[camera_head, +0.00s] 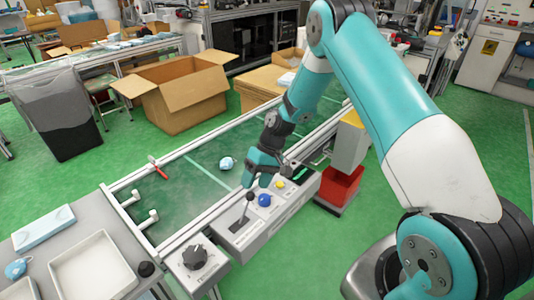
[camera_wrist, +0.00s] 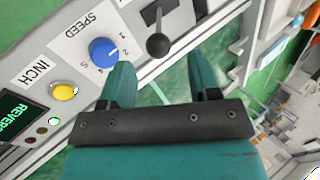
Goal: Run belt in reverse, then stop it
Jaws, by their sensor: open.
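The control panel (camera_head: 275,208) runs along the front of the green belt (camera_head: 190,195). On it are a black-knobbed lever (camera_head: 250,196), a blue speed knob (camera_head: 264,200) and a yellow inch button (camera_head: 281,184). The wrist view shows the lever (camera_wrist: 158,45), the blue knob (camera_wrist: 103,51), the yellow button (camera_wrist: 64,91) and a lit green display (camera_wrist: 13,118) whose visible letters begin "REVERS". My gripper (camera_head: 256,180) is over the panel near the lever. In the wrist view my gripper (camera_wrist: 160,70) is open and empty, with the lever knob ahead, between the finger directions.
A pale blue item (camera_head: 227,163) and a red-handled tool (camera_head: 158,167) lie on the belt. A black dial (camera_head: 194,256) sits at the near end. An open carton (camera_head: 185,95) is behind the belt.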

